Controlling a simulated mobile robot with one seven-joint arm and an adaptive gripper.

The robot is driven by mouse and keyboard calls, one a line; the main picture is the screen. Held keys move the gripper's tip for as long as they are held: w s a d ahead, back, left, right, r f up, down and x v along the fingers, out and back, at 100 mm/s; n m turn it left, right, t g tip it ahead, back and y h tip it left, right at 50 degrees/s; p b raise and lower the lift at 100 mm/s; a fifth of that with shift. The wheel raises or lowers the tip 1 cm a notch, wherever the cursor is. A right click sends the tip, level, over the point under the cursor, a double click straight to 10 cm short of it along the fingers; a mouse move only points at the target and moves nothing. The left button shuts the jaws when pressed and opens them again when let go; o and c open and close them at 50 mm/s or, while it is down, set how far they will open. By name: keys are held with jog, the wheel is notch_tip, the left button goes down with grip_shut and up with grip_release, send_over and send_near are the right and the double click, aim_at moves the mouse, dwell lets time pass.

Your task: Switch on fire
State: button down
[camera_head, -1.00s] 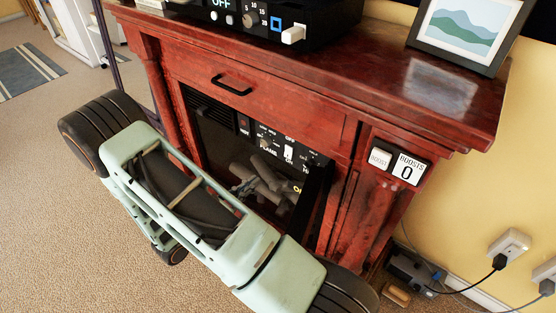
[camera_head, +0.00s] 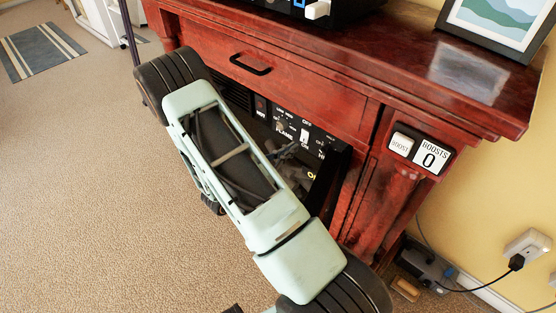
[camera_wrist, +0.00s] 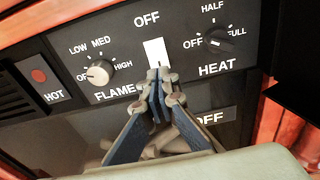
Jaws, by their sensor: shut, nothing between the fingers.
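The fire is set in a red wooden surround; its black control panel (camera_head: 290,128) shows partly behind my arm. In the wrist view a white rocker switch (camera_wrist: 155,51) sits mid-panel, with OFF printed above it; in the head view ON is printed below it. A flame knob (camera_wrist: 98,73) is to its left and a heat knob (camera_wrist: 218,39) to its right. A display (camera_wrist: 208,118) below reads OFF. My gripper (camera_wrist: 163,80) is shut and empty, its tips at the switch's lower edge, hiding the label there. I cannot tell if they touch.
A HOT indicator (camera_wrist: 42,79) is at the panel's left. A drawer handle (camera_head: 250,66) sticks out above the fire. A boost counter (camera_head: 420,151) reading 0 is on the right post. Plugs and cables (camera_head: 516,262) are at lower right.

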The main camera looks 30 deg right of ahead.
aim_at(303, 141)
jog(key=shift+x, duration=1.65)
jog(key=shift+w+d+f+b, duration=0.15)
jog(key=shift+d+b, duration=0.15)
jog(key=shift+b, duration=0.1)
jog(key=s+a+f, duration=0.1)
jog(key=s+a, duration=0.1)
jog(key=a, duration=0.4)
jog(key=s+a+p, duration=0.1)
jog(key=s+a, duration=0.1)
jog(key=a, duration=0.5)
jog(key=shift+s+f+p, duration=0.3)
jog(key=shift+f, duration=0.1)
jog(key=shift+a+r, duration=0.1)
jog(key=shift+a, duration=0.05)
